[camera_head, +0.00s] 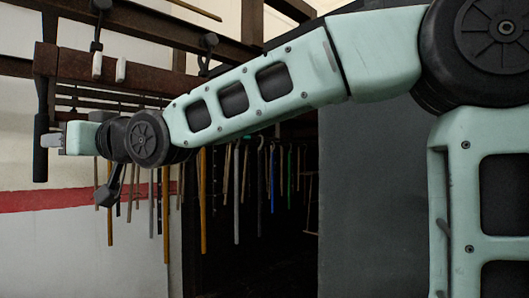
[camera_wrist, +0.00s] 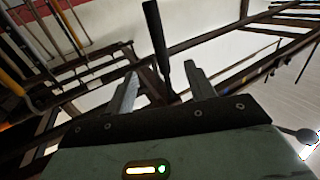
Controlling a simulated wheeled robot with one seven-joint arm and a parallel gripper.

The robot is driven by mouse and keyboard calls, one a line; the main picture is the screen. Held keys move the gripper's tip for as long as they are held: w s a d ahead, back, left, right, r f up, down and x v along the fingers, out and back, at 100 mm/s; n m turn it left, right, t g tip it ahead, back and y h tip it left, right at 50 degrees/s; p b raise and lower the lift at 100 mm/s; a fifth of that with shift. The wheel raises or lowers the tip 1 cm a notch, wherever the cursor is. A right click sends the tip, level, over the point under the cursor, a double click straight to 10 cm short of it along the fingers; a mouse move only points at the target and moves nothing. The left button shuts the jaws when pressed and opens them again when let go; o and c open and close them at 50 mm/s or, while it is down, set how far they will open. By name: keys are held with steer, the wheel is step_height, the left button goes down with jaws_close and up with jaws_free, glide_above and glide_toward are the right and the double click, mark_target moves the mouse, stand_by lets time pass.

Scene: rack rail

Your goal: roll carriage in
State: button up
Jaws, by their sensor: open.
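A black upright handle (camera_head: 41,150) hangs at the far left of the head view, below the end of a rusty brown beam (camera_head: 150,80) that looks like the carriage. My gripper (camera_head: 47,141) is open beside the handle at its middle height. In the wrist view the black handle (camera_wrist: 154,30) shows between the two open fingers of my gripper (camera_wrist: 160,75). I cannot tell whether either finger touches it. Where the handle joins the beam is partly hidden.
Several long rods (camera_head: 203,200) and canes hang in the dark opening behind my arm. Dark overhead rails (camera_head: 150,22) with hangers run above the beam. A dark grey panel (camera_head: 400,200) stands at the right. A white wall with a red stripe (camera_head: 60,198) is at the left.

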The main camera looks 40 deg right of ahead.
steer(key=shift+p+x, duration=2.25)
steer(key=shift+x, duration=3.65)
jaws_close()
